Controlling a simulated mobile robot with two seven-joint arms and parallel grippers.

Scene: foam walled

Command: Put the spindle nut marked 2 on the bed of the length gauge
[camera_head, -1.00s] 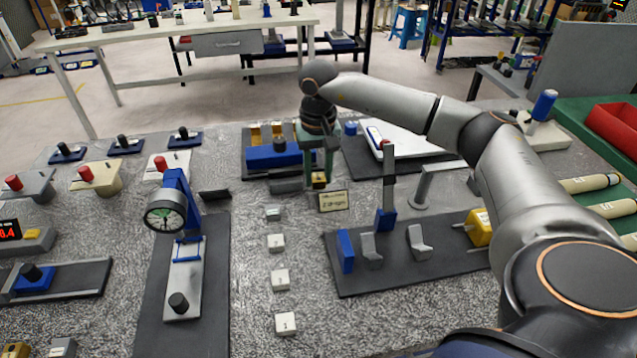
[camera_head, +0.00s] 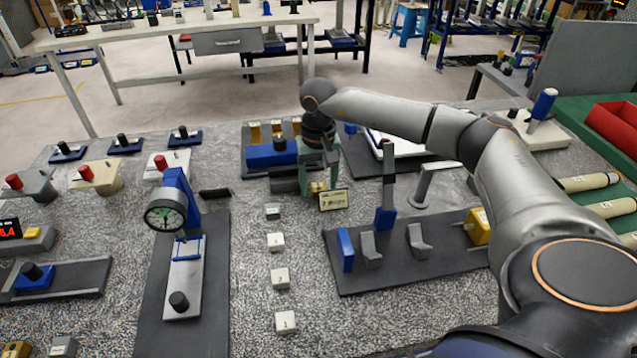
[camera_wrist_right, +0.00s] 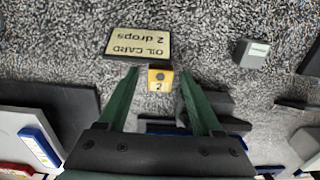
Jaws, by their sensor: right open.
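The spindle nut marked 2 (camera_wrist_right: 158,86) is a small yellow block with a dark round spot. In the right wrist view it lies between the spread green fingers of my right gripper (camera_wrist_right: 159,74), with a gap on each side. In the head view my right gripper (camera_head: 319,180) is low over the table behind the oil card, and the nut is partly hidden there. I cannot tell for sure which fixture is the length gauge; a dark bed with a blue slide (camera_head: 34,277) stands at the left, near a red digital readout (camera_head: 9,229). My left gripper is not in view.
The oil card (camera_wrist_right: 139,44) stands close to the nut. A blue fixture (camera_head: 270,153) is just behind the gripper. A dial gauge stand (camera_head: 166,216) is left of centre. Several pale numbered blocks (camera_head: 280,278) line the middle. A dark fixture base (camera_head: 375,275) lies right.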

